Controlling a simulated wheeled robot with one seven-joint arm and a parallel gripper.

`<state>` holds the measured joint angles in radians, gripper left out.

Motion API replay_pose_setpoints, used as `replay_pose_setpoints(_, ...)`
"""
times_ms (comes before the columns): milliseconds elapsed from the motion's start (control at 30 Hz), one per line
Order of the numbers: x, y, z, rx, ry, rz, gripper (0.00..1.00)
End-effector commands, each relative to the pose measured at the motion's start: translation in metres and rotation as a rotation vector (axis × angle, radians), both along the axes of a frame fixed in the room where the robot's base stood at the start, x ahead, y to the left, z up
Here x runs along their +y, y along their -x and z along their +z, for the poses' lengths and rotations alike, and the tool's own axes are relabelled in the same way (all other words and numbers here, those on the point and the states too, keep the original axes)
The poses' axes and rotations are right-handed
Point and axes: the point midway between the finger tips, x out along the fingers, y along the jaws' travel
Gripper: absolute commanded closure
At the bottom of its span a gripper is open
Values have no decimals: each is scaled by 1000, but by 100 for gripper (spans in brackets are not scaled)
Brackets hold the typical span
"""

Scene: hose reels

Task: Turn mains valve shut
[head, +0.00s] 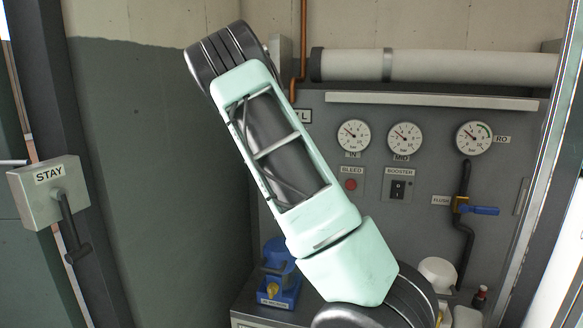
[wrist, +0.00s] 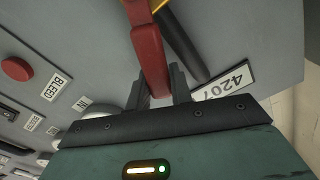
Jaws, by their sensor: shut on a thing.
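A red lever (wrist: 148,38), which looks like the mains valve's handle, runs down from the top of the wrist view. My gripper (wrist: 160,78) is shut on it, with one dark finger on each side. A yellow valve body (wrist: 172,22) and a dark pipe (wrist: 190,55) show just behind the lever. In the head view my own arm covers this valve and my gripper, so the lever's angle to its pipe is hard to judge.
The grey panel carries several gauges (head: 405,138), a red bleed button (head: 351,184), a booster switch (head: 398,189) and a blue-handled flush valve (head: 481,210). A blue device (head: 279,275) stands on the ledge. A box marked STAY (head: 47,192) is at left.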

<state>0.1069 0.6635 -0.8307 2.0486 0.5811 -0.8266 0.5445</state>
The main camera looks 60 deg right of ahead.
Motion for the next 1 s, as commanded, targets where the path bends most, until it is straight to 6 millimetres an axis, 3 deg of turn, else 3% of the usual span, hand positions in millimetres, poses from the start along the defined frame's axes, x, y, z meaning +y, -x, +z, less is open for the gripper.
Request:
replay_pose_setpoints(33, -4, 5, -12, -47, -9, -3, 100)
replay_pose_setpoints(600, -14, 36, -43, -512, -146, -2, 100)
replay_pose_setpoints(1000, -17, 46, -68, -829, -240, 0, 100)
